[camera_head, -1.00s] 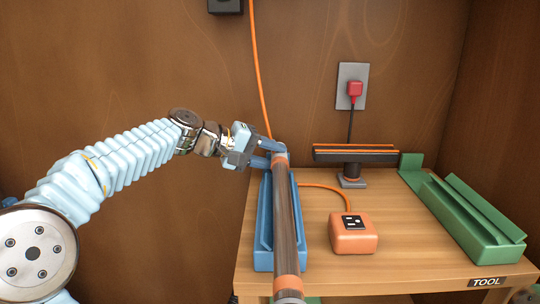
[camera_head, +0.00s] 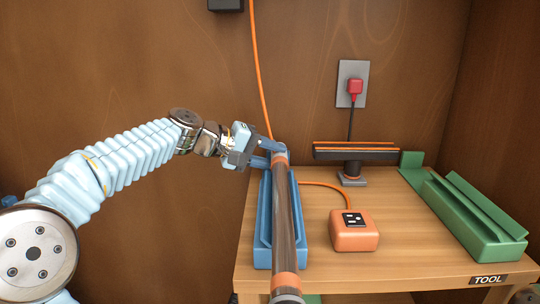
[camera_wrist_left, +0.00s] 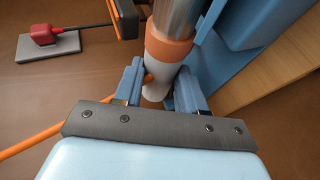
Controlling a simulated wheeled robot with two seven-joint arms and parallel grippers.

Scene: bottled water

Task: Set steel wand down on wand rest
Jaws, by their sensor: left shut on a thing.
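The steel wand (camera_head: 287,210) is a long grey tube with orange bands near its ends. It slants from the far end at my left gripper toward the front of the bench, over a blue trough (camera_head: 264,238). My left gripper (camera_head: 274,154) is shut on the wand's far end. In the left wrist view, the fingers (camera_wrist_left: 158,92) stand on both sides of the pale tip, just beyond an orange band (camera_wrist_left: 168,48). I cannot tell whether the wand touches the trough. Which holder is the wand rest is not marked. My right gripper is not in view.
A green trough (camera_head: 470,225) lies at the right of the wooden bench (camera_head: 400,260). A dark stand (camera_head: 355,155) with orange strips is at the back. An orange socket box (camera_head: 354,237) sits mid-bench, with its cord running behind. Bare wood lies between box and green trough.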

